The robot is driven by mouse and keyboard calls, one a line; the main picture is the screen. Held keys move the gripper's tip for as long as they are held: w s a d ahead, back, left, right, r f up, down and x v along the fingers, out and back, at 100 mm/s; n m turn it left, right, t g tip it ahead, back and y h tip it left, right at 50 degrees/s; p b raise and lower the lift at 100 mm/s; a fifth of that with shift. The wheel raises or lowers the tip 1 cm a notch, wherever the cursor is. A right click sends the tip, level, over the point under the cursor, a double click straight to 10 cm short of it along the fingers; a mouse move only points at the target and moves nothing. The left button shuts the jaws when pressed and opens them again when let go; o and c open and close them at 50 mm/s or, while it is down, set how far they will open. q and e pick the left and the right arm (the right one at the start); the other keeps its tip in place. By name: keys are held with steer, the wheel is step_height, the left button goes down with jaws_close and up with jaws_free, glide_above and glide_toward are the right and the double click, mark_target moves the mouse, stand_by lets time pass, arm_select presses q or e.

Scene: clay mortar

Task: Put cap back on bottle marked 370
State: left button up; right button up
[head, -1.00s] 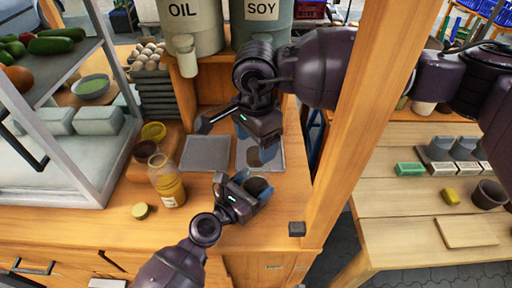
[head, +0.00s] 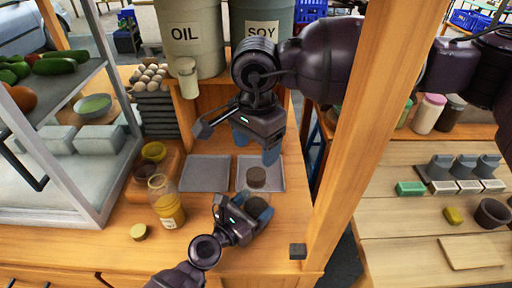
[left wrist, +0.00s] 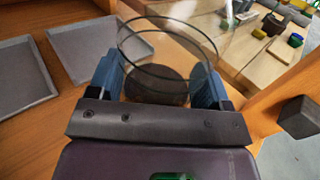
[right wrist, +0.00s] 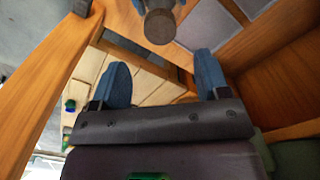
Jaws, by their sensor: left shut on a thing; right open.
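My left gripper (head: 246,208) is shut on a clear glass jar (left wrist: 190,50), which also shows in the head view. A brown round piece (head: 256,177) shows at the jar's upper part; whether it sits on, in or behind the jar I cannot tell. It shows near the top of the right wrist view (right wrist: 160,25). My right gripper (head: 255,144) is open and empty, just above and behind that piece. A glass bottle with yellow contents (head: 168,207) stands uncapped; its label is too small to read. A yellowish round lid (head: 138,232) lies before it.
Two grey trays (head: 205,172) lie behind the left gripper. OIL and SOY containers (head: 262,25) stand at the back. A wooden post (head: 345,130) rises right of both grippers. A glass-sided case (head: 75,160) is at left. The counter's front is mostly clear.

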mark_target(256, 174)
steer(key=shift+f, duration=4.05)
steer(key=c, duration=0.9)
steer(key=o, duration=1.1)
steer(key=shift+c, duration=0.2)
step_height(256, 174, up, 12)
